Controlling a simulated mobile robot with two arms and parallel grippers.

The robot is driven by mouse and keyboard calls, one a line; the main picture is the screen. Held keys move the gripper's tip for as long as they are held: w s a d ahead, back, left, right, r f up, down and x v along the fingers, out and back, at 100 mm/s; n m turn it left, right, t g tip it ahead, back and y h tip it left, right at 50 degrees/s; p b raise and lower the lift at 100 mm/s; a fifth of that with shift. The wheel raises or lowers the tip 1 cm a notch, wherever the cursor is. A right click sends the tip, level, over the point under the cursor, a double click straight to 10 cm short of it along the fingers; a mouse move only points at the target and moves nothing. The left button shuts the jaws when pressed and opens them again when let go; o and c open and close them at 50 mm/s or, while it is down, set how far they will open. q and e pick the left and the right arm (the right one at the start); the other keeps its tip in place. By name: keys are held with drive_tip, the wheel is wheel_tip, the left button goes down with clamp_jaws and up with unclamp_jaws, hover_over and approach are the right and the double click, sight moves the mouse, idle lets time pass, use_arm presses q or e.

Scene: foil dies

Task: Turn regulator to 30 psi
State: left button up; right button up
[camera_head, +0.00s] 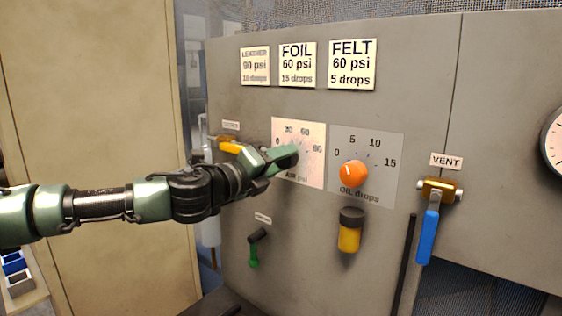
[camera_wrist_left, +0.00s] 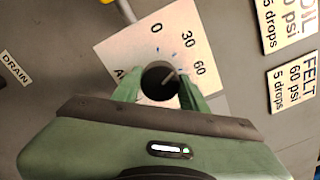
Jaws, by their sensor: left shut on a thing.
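The air regulator's white dial plate (camera_head: 312,171) is on the grey panel, marked "AIR psi". My left gripper (camera_head: 293,155) reaches it from the left and covers the knob in the head view. In the left wrist view, the dark round knob (camera_wrist_left: 158,80) sits between the two green fingers of my left gripper (camera_wrist_left: 160,88), which is shut on it. The exact reading is unclear. My right gripper is not in view.
Right of the dial is the oil dial with an orange knob (camera_head: 354,173). A yellow cup (camera_head: 349,231) hangs below it. A blue vent handle (camera_head: 428,236) is further right. A yellow handle (camera_head: 231,147) and a green drain lever (camera_head: 254,254) are near my left arm. Setting cards (camera_head: 297,65) are above.

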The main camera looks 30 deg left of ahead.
use_arm(q)
drive_tip(key=o, duration=1.4)
drive_tip(key=shift+s, duration=0.1)
drive_tip(key=s+b, duration=0.1)
drive_tip(key=s, duration=0.1)
drive_tip(key=s+b, duration=0.1)
drive_tip(key=s, duration=0.2)
drive_tip(key=s+b, duration=0.2)
drive_tip(key=shift+s+a+f, duration=0.1)
drive_tip(key=shift+s+a, duration=0.25)
drive_tip(key=shift+a, duration=0.05)
